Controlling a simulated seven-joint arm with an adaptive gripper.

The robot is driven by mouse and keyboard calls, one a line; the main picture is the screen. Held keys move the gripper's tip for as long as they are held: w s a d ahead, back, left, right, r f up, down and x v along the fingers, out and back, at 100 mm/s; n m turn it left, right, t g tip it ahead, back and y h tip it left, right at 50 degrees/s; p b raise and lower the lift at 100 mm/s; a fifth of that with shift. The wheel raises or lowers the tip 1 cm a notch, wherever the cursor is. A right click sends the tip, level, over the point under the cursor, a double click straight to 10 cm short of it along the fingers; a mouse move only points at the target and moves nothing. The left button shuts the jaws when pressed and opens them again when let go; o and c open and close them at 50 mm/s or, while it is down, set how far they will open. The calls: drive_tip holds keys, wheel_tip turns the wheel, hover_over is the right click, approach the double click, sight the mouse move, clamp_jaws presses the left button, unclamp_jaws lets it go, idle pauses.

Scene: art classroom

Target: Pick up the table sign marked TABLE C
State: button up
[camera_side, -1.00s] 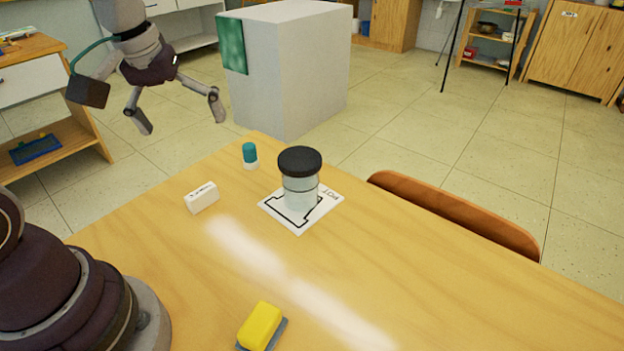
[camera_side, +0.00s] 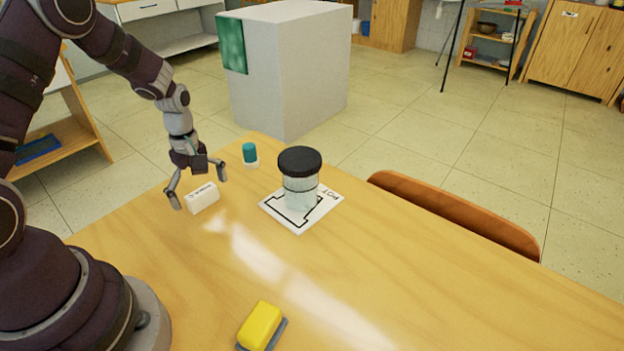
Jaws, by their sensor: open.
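The table sign (camera_side: 203,199) is a small white block with dark lettering on its upper face, too small to read for certain. It stands on the wooden table near the far left edge. My gripper (camera_side: 197,193) is open and low over the table, with one finger to the left of the sign and the other at its right, behind it in the picture. The fingers look apart from the sign, though the exact gap cannot be told. Nothing is held.
A teal-capped glue stick (camera_side: 250,155) stands behind the sign. A black-lidded jar (camera_side: 300,178) sits on a marked white card (camera_side: 325,204) to the right. A yellow block on a grey base (camera_side: 260,327) is at the front. A chair back (camera_side: 455,215) borders the table.

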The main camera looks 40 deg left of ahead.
drive_tip(key=shift+f, duration=0.1)
drive_tip(key=c, duration=0.9)
drive_tip(key=shift+c, duration=0.2)
